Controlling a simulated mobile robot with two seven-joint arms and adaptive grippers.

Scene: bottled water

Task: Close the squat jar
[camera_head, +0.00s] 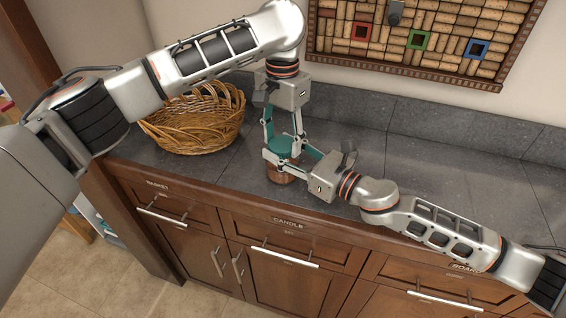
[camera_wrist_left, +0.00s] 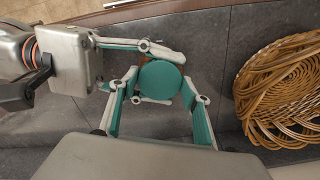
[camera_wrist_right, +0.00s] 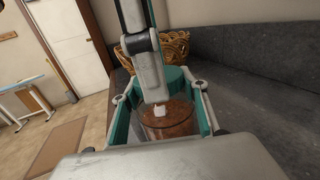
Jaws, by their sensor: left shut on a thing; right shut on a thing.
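The squat jar (camera_head: 281,175) stands on the grey counter, with clear walls and brown contents in the right wrist view (camera_wrist_right: 170,122). Its round teal lid (camera_head: 281,147) is at the jar's mouth; it also shows from above in the left wrist view (camera_wrist_left: 161,82). I cannot tell whether it is fully seated. My left gripper (camera_head: 283,140) points down from above, shut on the lid, its fingers on opposite sides. My right gripper (camera_head: 287,162) reaches in from the right, shut on the jar's body. Fingers hide part of the jar.
A wicker basket (camera_head: 198,122) stands on the counter left of the jar. The counter (camera_head: 440,180) is clear to the right. A cork board (camera_head: 415,38) hangs on the wall behind. Drawers and cabinet doors (camera_head: 290,240) lie below the front edge.

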